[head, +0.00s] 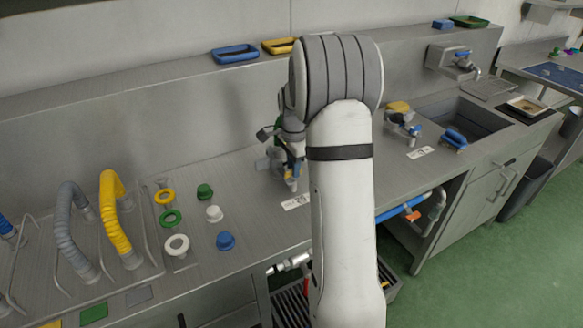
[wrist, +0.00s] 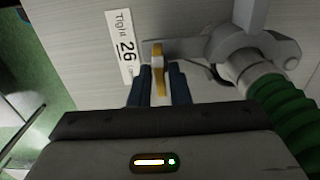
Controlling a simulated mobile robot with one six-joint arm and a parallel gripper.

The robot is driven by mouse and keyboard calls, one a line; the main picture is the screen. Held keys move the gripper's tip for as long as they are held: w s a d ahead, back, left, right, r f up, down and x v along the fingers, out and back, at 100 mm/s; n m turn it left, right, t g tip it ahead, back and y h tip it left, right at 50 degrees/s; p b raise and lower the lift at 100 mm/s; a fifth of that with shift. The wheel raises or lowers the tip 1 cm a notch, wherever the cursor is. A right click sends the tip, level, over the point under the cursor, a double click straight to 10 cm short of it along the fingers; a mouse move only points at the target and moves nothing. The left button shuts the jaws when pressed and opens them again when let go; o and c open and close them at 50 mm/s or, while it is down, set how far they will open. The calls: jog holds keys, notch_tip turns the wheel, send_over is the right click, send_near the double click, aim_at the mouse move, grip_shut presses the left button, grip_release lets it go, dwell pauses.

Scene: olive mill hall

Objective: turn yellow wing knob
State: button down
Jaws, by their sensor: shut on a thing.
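The yellow wing knob (wrist: 158,62) shows edge-on in the wrist view, standing between the two dark blue fingers of my gripper (wrist: 159,78). The fingers are shut on it, one on each side, and hide its lower part. The knob is by a grey metal fitting (wrist: 225,50) with a green ribbed hose (wrist: 285,105) at the right. A white card (wrist: 123,48) reading "Tight 26" lies left of the knob. In the head view my arm hides most of this fitting, and the knob cannot be made out there.
In the head view, a second fitting (head: 403,127) stands right of my arm, near the sink (head: 468,113). Left are a yellow hose (head: 113,215), a grey hose (head: 72,225), rings and caps on the steel counter (head: 150,135). Trays (head: 235,53) sit on the back ledge.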

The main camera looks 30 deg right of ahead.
jog(key=shift+s+a+f, duration=0.1)
jog(key=shift+a+f, duration=0.1)
jog(key=c, duration=1.6)
grip_release()
jog(key=shift+o, duration=0.4)
jog(key=shift+r, duration=0.15)
jog(key=shift+d+r, duration=0.1)
jog(key=shift+r, duration=3.75)
